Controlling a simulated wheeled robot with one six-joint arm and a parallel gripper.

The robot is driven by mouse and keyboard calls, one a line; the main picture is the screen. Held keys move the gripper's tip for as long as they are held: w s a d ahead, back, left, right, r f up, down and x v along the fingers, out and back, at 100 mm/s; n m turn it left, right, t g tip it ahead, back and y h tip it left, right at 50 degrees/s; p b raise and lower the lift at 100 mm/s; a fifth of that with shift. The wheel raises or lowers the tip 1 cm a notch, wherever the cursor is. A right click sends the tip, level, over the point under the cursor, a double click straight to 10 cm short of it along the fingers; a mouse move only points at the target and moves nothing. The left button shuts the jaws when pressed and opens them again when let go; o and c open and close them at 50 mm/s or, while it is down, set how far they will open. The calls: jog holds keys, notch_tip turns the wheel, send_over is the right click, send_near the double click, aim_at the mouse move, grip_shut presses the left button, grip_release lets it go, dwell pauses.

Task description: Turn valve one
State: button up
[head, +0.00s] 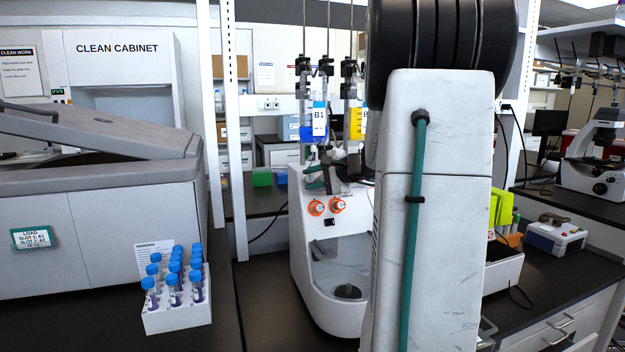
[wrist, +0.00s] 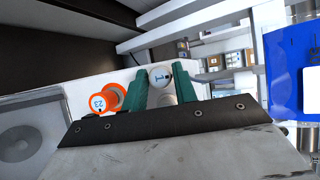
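Valve one is a pale round knob (wrist: 160,77) with a "1" on its cap, in the wrist view. My gripper (wrist: 161,84) has its two green fingers on either side of this knob, with little gap at its sides. I cannot tell whether the fingers press on it. I cannot make out valve one there.
Two orange-rimmed knobs (head: 316,207) sit just below my gripper; they show at the left in the wrist view (wrist: 98,104). A blue bag (wrist: 291,75) hangs close on the right. A rack of blue-capped tubes (head: 178,318) stands at the left.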

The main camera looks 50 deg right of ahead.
jog(key=shift+o, duration=1.3)
jog(key=v, duration=0.7)
jog(key=shift+s, duration=0.35)
jog(key=shift+r, duration=0.1)
